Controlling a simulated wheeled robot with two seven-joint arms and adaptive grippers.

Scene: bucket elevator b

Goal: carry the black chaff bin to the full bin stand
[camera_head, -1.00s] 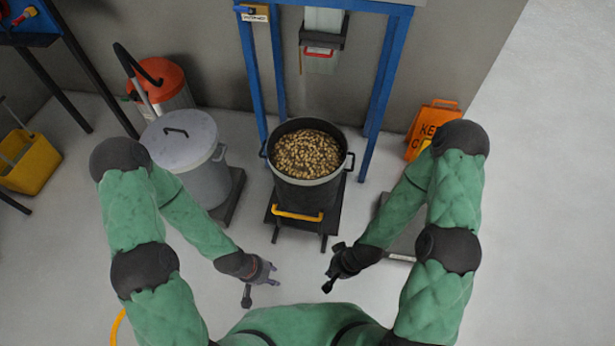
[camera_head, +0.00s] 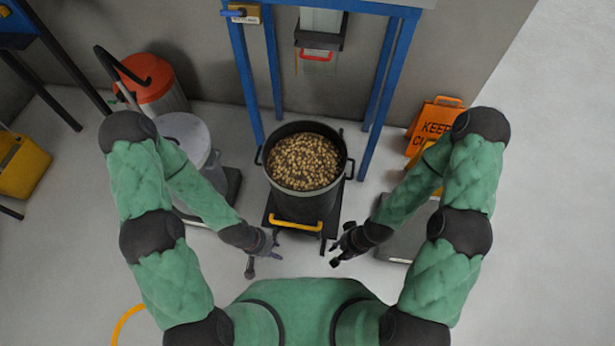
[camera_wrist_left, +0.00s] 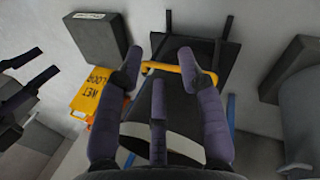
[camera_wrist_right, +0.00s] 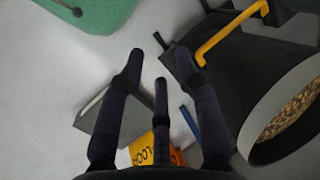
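The black chaff bin (camera_head: 300,203) stands upright on a dark low base (camera_head: 268,218) under the blue frame, filled with tan pellets (camera_head: 304,162). It has a side handle at each side of its rim and a yellow bar (camera_head: 296,222) low at its front. My left gripper (camera_head: 268,262) is open and empty, in front of the bin to the left. In the left wrist view the yellow bar (camera_wrist_left: 165,67) shows between and beyond its fingers. My right gripper (camera_head: 336,252) is open and empty, in front of the bin to the right. I cannot identify the full bin stand for certain.
A lidded grey bin (camera_head: 190,135) stands left of the black bin on a dark base. Blue frame legs (camera_head: 376,100) flank the black bin. A grey low platform (camera_head: 402,240) and orange sign (camera_head: 432,125) are at right. A red-topped canister (camera_head: 150,80) stands behind left. Floor at far right is clear.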

